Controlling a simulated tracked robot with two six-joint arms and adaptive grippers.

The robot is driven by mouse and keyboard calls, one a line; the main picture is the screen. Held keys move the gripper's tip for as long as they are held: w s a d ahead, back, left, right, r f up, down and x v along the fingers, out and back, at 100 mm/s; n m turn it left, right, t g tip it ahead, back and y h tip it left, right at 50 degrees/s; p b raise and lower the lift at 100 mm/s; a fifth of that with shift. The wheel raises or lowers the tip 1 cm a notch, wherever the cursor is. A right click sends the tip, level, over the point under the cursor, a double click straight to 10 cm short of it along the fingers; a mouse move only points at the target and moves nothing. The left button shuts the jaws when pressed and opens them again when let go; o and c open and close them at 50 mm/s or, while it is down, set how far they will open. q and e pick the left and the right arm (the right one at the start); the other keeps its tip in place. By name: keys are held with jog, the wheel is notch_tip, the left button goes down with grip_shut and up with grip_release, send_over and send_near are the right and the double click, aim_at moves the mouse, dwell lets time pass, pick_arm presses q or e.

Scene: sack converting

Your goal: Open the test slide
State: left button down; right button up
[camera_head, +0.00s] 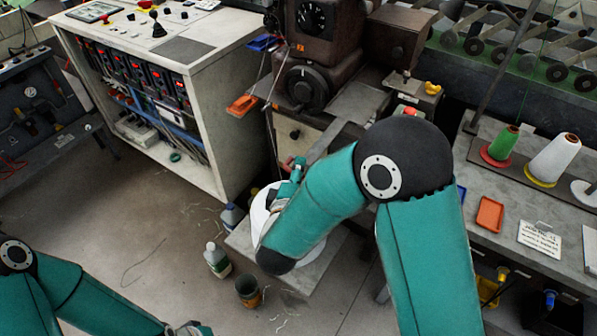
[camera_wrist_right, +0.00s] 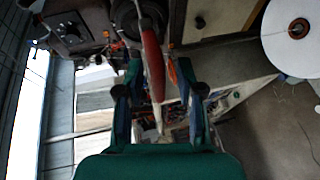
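I cannot tell for sure which part is the test slide. A beige panel with a black knob (camera_head: 295,133) is on the front of the dark machine, and it also shows at the top of the right wrist view (camera_wrist_right: 222,18). My right gripper (camera_wrist_right: 160,100) has its fingers apart. A long red handle (camera_wrist_right: 152,65) shows between them; I see no finger closed on it. In the head view my right gripper (camera_head: 291,172) is small, partly hidden by its arm, just below the panel. Only a bit of my left gripper (camera_head: 190,329) shows at the bottom edge.
A white roll (camera_wrist_right: 292,30) stands close by the right gripper. A bottle (camera_head: 217,260) and a dark cup (camera_head: 248,291) are on the floor below. A control cabinet (camera_head: 215,75) stands left of the machine. A bench with thread cones (camera_head: 553,157) is at right.

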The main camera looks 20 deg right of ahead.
jog(key=shift+s, duration=0.1)
jog(key=v, duration=1.1)
jog(key=shift+s+a, duration=0.25)
jog(key=shift+s, duration=0.05)
